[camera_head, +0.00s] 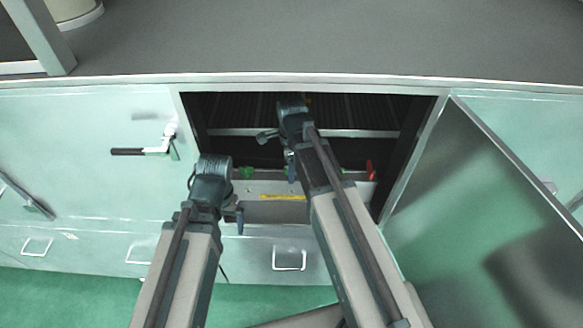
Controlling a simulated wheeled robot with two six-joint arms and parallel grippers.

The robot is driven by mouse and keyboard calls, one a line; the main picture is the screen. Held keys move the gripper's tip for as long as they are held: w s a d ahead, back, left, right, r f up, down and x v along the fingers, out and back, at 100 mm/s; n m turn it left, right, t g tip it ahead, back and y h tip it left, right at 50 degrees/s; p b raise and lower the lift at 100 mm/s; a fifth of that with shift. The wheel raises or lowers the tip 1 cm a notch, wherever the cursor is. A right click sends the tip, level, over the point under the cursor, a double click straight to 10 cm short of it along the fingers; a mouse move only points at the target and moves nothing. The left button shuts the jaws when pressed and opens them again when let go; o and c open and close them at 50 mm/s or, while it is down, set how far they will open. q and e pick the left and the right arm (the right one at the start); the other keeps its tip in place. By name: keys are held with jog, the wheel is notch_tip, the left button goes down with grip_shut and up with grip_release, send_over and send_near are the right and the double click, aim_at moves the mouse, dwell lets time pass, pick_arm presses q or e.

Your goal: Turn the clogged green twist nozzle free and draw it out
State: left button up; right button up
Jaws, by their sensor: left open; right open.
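A small green part (246,172), possibly the green twist nozzle, shows at the left of a grey metal unit (262,187) inside the open cabinet. Its shape and seating are too small to tell. My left gripper (230,208) is at the left of the opening, just left of and in front of the green part, open with nothing seen in it. My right gripper (279,150) reaches into the middle of the opening, above and right of the green part, open and apparently empty. My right arm hides part of the unit.
A red part (371,170) stands at the unit's right end, and a yellow label (283,197) is on its front. The cabinet door (470,190) hangs open at the right. A black-handled latch (145,151) is on the left panel. The grey top (320,40) is mostly clear.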

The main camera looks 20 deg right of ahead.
grip_shut()
jog(key=n, duration=0.4)
jog(key=shift+n, duration=1.2)
jog(key=n, duration=0.2)
jog(key=shift+n, duration=0.3)
jog(key=n, duration=0.3)
jog(key=shift+n, duration=0.4)
